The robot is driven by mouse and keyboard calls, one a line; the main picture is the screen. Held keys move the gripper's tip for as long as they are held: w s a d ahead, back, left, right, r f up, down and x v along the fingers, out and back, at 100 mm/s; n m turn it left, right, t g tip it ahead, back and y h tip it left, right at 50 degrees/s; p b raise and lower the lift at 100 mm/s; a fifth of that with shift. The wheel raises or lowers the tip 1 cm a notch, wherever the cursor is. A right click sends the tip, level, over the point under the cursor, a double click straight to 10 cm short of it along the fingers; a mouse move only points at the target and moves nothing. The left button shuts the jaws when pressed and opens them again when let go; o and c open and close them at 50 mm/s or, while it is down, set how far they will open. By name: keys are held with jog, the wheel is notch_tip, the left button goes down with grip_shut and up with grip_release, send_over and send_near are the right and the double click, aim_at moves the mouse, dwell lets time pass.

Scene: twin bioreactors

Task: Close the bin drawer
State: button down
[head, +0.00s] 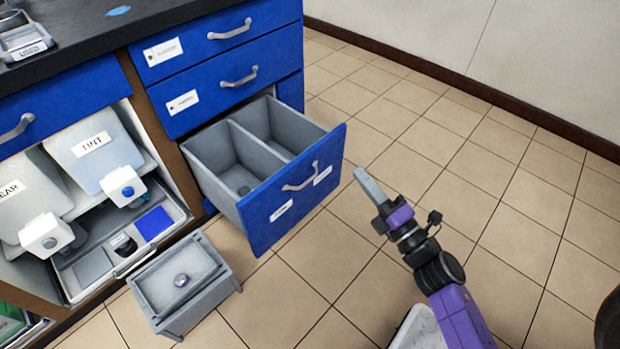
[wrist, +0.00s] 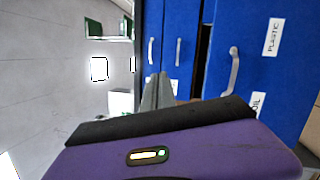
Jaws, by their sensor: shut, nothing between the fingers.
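The bin drawer (head: 262,213) is pulled well out from the blue cabinet. It has a blue front with a pale handle (head: 301,184) and two labels. Two open grey bins (head: 226,163) sit side by side in it, and each looks empty. My gripper (head: 359,173) is shut and empty, just right of the drawer front's right edge and apart from it in the head view. In the wrist view the shut fingers (wrist: 158,77) point toward the cabinet. The drawer front (wrist: 272,88) stands at right there, with its handle (wrist: 234,72) and a "PLASTIC" label.
Two shut blue drawers (head: 216,92) are above the bin drawer. A small grey box (head: 181,281) stands on the floor at its left. An open bay at left holds white tanks (head: 92,150). The tiled floor (head: 480,160) at right is clear up to the wall.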

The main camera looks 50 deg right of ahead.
jog(key=w+d+f+n+y, duration=0.1)
jog(key=w+d+f+n, duration=0.3)
jog(key=n, duration=0.5)
jog(key=n+g+y, duration=0.2)
jog(key=n+y, duration=0.2)
jog(key=n, duration=0.5)
send_near(302, 164)
jog(key=w+b, duration=0.3)
jog(key=w, duration=0.3)
jog(key=shift+f, duration=0.15)
jog(key=shift+w+b, duration=0.3)
jog(key=shift+w, duration=0.15)
